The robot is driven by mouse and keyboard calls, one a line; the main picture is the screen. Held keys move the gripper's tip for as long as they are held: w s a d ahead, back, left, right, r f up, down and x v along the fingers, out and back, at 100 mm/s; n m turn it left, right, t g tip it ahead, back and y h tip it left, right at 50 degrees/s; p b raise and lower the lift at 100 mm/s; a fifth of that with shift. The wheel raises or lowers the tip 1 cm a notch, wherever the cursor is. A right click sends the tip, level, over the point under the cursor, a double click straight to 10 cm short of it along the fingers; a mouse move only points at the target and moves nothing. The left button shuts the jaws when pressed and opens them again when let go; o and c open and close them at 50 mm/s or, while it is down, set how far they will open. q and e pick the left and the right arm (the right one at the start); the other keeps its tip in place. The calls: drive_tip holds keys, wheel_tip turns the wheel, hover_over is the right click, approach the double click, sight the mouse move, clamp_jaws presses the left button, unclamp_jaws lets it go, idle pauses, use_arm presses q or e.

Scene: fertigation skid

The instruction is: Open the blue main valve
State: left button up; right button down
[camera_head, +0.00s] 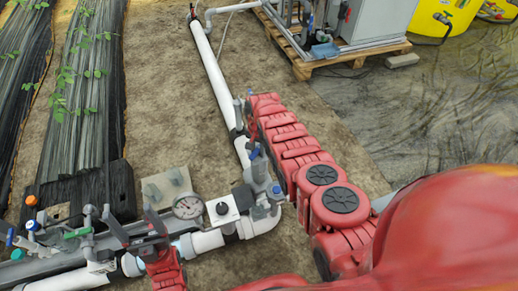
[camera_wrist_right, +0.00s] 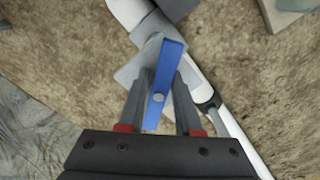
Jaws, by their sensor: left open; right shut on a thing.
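The blue valve handle (camera_wrist_right: 164,75) lies between the two grey fingers of my right gripper (camera_wrist_right: 158,88) in the right wrist view, and the gripper is shut on it. The handle lies at an angle to the white pipe below it. In the head view, the blue handle (camera_head: 255,152) shows only in part at the corner of the white pipework, next to my red right arm. My left gripper (camera_head: 136,226) is open and empty, above the white pipe at the lower left.
A pressure gauge (camera_head: 187,206) and a white box with a black knob (camera_head: 222,208) sit left of the valve. Small valves with a green handle (camera_head: 77,232) stand further left. A long white pipe (camera_head: 212,75) runs back towards a pallet (camera_head: 300,65). Bare soil lies around.

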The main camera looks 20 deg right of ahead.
drive_tip(key=n, duration=0.2)
drive_tip(key=d+f+n, duration=0.1)
drive_tip(key=n, duration=0.3)
drive_tip(key=shift+s+d+f, duration=0.15)
drive_tip(key=shift+s, duration=0.25)
drive_tip(key=n, duration=0.4)
drive_tip(key=shift+w+n, duration=0.1)
drive_tip(key=shift+n, duration=0.2)
drive_tip(key=c, duration=0.6)
unclamp_jaws()
drive_tip(key=shift+f, duration=0.1)
drive_tip(key=shift+o, duration=0.4)
drive_tip(key=shift+a, duration=0.2)
drive_tip(key=shift+s+a+f, duration=0.15)
drive_tip(key=shift+s+a, duration=0.15)
drive_tip(key=shift+a, duration=0.1)
drive_tip(key=r+p, duration=0.3)
drive_tip(key=w+r+p, duration=0.1)
drive_tip(key=r+p, duration=0.6)
drive_tip(key=r, duration=0.1)
drive_tip(key=shift+w+d, duration=0.25)
drive_tip(key=shift+f, duration=0.1)
